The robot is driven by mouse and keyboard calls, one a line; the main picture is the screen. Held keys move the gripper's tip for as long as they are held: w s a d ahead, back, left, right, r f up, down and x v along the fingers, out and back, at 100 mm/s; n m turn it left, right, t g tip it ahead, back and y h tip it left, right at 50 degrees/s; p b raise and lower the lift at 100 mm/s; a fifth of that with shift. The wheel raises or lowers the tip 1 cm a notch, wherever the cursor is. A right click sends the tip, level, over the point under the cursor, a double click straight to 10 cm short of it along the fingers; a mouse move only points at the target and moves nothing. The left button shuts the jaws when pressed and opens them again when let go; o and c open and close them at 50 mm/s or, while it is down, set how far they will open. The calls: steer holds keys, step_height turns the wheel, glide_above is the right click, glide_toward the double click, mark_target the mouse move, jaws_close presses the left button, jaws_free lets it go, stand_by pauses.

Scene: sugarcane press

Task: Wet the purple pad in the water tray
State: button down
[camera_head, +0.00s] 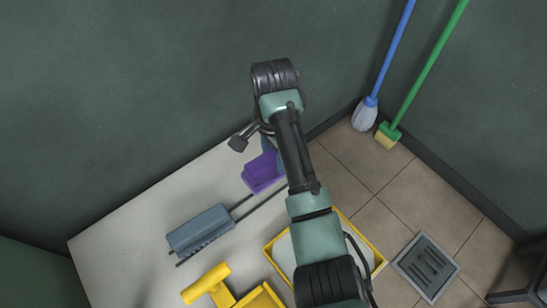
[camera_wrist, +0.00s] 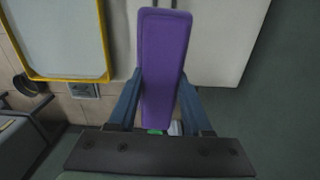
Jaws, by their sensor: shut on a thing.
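The purple pad (camera_head: 262,172) is a long block held below my gripper in the head view, over the pale table near its back edge. In the wrist view the pad (camera_wrist: 164,60) stands out lengthwise between the two blue fingers of my gripper (camera_wrist: 161,88), which are shut on it. The yellow-rimmed tray (camera_head: 362,233) with a pale inside is nearer, to the lower right of the pad, and partly hidden by my arm. It also shows at upper left in the wrist view (camera_wrist: 107,48), apart from the pad. I cannot make out the water surface.
A blue-grey slotted piece (camera_head: 200,230) with dark rods lies on the pale table (camera_head: 130,235). A yellow press-like tool (camera_head: 207,284) stands at the front. A blue mop (camera_head: 366,113) and a green broom (camera_head: 388,136) lean in the corner. A floor drain (camera_head: 427,265) is at right.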

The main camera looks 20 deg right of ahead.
steer(key=c, duration=0.9)
jaws_free()
steer(key=c, duration=0.6)
steer(key=shift+s+d+m+p, duration=0.25)
steer(key=shift+s+m+p, duration=0.25)
steer(key=shift+p, duration=0.55)
steer(key=s+d+f+m+p, duration=0.1)
steer(key=s+d+m+p, duration=0.25)
steer(key=s+p, duration=0.55)
steer(key=s+d+f+m+p, duration=0.2)
steer(key=s+m+p, duration=0.35)
steer(key=s, duration=0.55)
steer(key=shift+n, duration=0.5)
step_height(320, 180, down, 6)
steer(key=b, duration=0.5)
steer(key=shift+r+b, duration=0.25)
steer(key=shift+b, duration=0.1)
